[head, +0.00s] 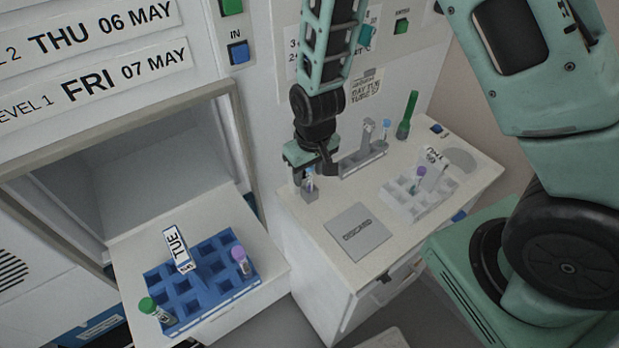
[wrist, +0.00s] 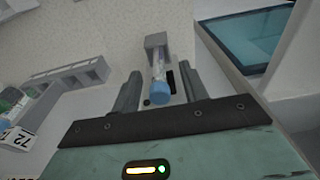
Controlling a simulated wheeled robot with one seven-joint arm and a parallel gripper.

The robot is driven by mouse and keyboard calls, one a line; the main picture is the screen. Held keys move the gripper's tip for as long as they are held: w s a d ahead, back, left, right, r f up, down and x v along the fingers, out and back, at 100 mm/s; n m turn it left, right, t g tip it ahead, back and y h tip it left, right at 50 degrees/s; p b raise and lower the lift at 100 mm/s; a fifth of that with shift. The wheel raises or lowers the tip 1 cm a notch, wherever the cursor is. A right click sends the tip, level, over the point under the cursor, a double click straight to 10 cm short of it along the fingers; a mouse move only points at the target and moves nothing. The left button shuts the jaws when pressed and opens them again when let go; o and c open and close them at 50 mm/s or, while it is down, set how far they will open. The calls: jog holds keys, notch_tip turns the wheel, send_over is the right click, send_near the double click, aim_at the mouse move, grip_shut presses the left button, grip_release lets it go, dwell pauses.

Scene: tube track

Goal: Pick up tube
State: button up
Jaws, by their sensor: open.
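A tube with a blue cap (wrist: 159,92) stands in a small grey holder (wrist: 157,41) at the left edge of the white counter. It also shows in the head view (head: 309,180), partly covered by my gripper (head: 316,180). In the wrist view my gripper (wrist: 160,85) is open, with one finger on each side of the tube and visible space between fingers and cap. Other tubes are a green-capped one (head: 154,309) and a purple-capped one (head: 240,261) in the blue rack (head: 190,292), and a purple-capped one (head: 420,173) in the white rack.
A grey stand (head: 363,163) holds another blue-capped tube behind my gripper. The white rack (head: 412,200) and a flat grey DISCARD plate (head: 358,230) lie on the counter. A tall green tube (head: 407,115) stands at the back. An open compartment (head: 150,160) is at left.

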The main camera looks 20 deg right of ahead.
jog(key=c, duration=0.9)
jog(key=shift+r, duration=0.1)
notch_tip(320, 180, up, 28)
jog(key=b, duration=0.4)
